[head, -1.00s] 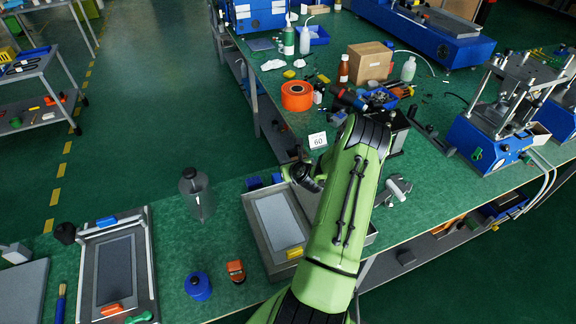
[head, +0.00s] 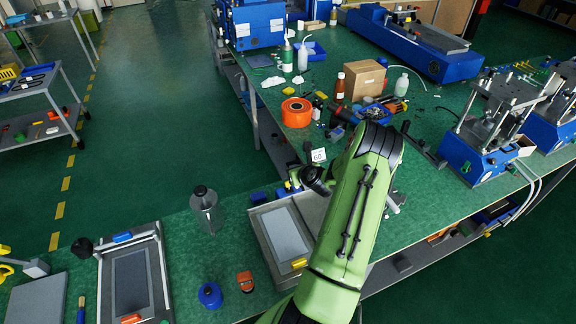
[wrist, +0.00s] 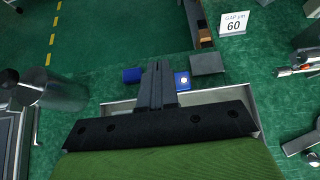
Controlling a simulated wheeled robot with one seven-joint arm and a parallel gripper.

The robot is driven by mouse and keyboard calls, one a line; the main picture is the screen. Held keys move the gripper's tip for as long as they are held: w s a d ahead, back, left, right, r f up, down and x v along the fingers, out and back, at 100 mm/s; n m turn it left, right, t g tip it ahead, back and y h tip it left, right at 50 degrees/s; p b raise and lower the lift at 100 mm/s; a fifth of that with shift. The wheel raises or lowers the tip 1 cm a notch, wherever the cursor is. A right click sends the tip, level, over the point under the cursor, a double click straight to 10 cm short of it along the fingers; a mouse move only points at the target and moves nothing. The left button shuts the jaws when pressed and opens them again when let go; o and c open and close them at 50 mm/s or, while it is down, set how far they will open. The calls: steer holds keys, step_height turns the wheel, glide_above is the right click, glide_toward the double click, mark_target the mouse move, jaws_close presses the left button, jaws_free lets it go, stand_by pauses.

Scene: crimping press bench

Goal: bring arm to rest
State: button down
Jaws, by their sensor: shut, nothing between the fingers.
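My gripper (wrist: 158,68) shows in the wrist view with its two dark fingers together and nothing between them. It is above the bench near the back edge of a metal tray (wrist: 210,97), with a blue block (wrist: 131,75) to its left and another blue piece (wrist: 183,81) to its right. I cannot tell its exact height. In the head view my green arm (head: 355,210) reaches over the tray (head: 285,232) and the fingertips are hard to make out.
A white card reading 60 (head: 319,155) stands behind the tray. A grey bottle (head: 204,208) stands to the left. Bench between bottle and tray is mostly clear.

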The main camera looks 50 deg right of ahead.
steer(key=shift+a, duration=0.15)
steer(key=w+a+r+n+g+y+b, duration=0.1)
steer(key=w+a+r+n+y, duration=0.15)
steer(key=a+r+n, duration=0.7)
steer(key=w+a+r+n+g+y+b, duration=0.15)
steer(key=w+a+r+n, duration=0.35)
steer(key=a+n, duration=0.7)
steer(key=s+a+r+n, duration=0.6)
steer(key=s+a, duration=0.1)
steer(key=a, duration=0.4)
steer(key=s+a+r+n, duration=0.1)
steer(key=s+a+n, duration=0.4)
steer(key=s+n, duration=0.2)
steer(key=s+a+r+n+g+y+b, duration=0.1)
steer(key=s+a+n, duration=0.3)
steer(key=s+n, duration=0.3)
steer(key=s, duration=0.4)
steer(key=shift+a+r, duration=0.25)
steer(key=shift+a, duration=0.15)
steer(key=shift+s+g, duration=0.2)
steer(key=shift+g, duration=0.05)
steer(key=shift+w+d, duration=0.1)
